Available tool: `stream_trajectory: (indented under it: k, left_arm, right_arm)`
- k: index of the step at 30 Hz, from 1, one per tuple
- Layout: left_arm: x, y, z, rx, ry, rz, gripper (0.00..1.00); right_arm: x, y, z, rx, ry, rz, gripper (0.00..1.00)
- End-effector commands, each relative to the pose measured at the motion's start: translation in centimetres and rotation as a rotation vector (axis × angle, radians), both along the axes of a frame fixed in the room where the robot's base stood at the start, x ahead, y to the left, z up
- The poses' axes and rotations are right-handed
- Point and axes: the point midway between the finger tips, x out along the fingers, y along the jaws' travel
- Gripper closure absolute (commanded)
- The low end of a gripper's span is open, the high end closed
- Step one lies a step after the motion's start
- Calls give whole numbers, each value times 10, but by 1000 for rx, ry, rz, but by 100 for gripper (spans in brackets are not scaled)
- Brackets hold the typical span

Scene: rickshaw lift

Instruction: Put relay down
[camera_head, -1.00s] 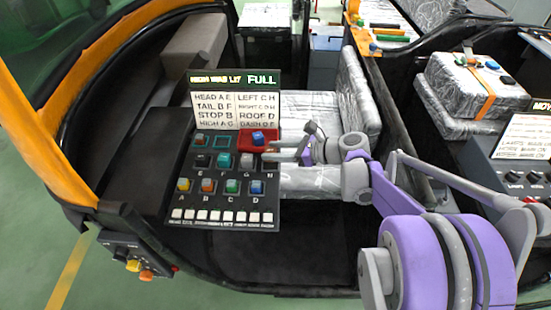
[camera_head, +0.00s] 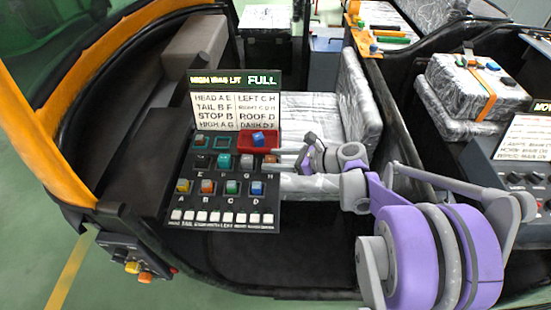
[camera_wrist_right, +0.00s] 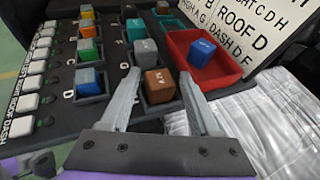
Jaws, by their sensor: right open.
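A brown relay (camera_wrist_right: 158,86) sits in a socket at the panel's edge in the right wrist view; in the head view it is the small brown block (camera_head: 270,159) above the letter H. My right gripper (camera_wrist_right: 160,82) is open, with its fingers on either side of this relay and a gap visible at least on the right. In the head view the right gripper (camera_head: 276,160) reaches in from the right. A blue relay (camera_head: 258,139) lies in the red tray (camera_head: 244,148), also seen in the wrist view. My left gripper is not in view.
The dark panel (camera_head: 190,215) holds several coloured relays in labelled sockets and a row of white buttons. One teal-outlined socket (camera_head: 222,142) is empty. A white label board (camera_head: 235,110) stands behind the tray. A plastic-wrapped seat (camera_head: 310,108) lies to the right.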

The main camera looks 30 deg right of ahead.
Motion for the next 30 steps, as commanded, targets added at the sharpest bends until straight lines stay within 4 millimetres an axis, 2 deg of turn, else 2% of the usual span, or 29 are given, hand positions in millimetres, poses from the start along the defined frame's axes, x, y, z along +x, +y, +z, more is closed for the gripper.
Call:
stream_trajectory:
  k: [2, 5, 18, 24, 30]
  left_arm:
    - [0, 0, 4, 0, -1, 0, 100]
    - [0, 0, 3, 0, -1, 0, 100]
    - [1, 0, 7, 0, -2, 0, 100]
    - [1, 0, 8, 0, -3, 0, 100]
    - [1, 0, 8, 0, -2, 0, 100]
  right_arm:
    - [0, 0, 5, 0, 0, 0, 38]
    - [-10, -9, 9, -1, 0, -4, 38]
    - [-75, -58, 42, 0, 0, -4, 38]
    - [-87, -67, 48, 0, 0, -1, 38]
    - [-88, -67, 49, 0, 0, 1, 38]
